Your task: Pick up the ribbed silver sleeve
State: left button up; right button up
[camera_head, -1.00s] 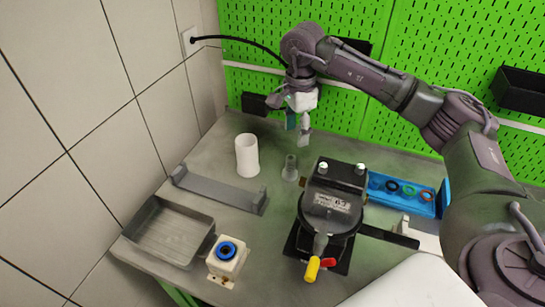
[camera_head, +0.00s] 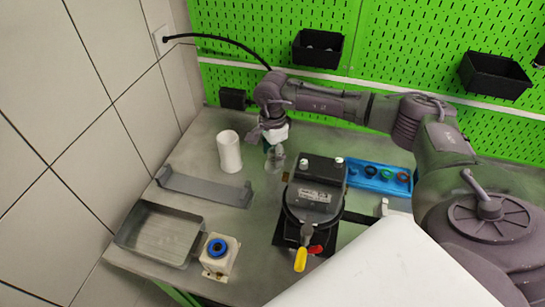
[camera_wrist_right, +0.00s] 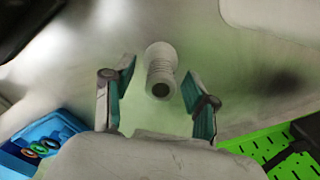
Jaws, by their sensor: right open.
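The ribbed silver sleeve (camera_head: 275,165) stands on the grey table between the white cylinder and the black pump. In the right wrist view the sleeve (camera_wrist_right: 160,72) shows its ribs and a dark open end, between the two fingers and not touched by either as far as I can see. My right gripper (camera_head: 271,147) is just above the sleeve in the head view, partly covering it. In the wrist view the right gripper (camera_wrist_right: 158,88) is open, with teal pads on both sides of the sleeve. My left gripper is not in view.
The white cylinder (camera_head: 230,152) stands close on the left, and the black pump (camera_head: 313,203) close on the right. A blue tray (camera_head: 372,184) holds coloured rings. A grey bracket (camera_head: 205,187), a metal tray (camera_head: 160,240) and a white block with a blue ring (camera_head: 219,258) are nearer the front.

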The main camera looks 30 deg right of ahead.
jog(key=shift+w+f, duration=0.1)
jog(key=shift+f, duration=1)
grip_shut()
jog(key=shift+r, duration=0.2)
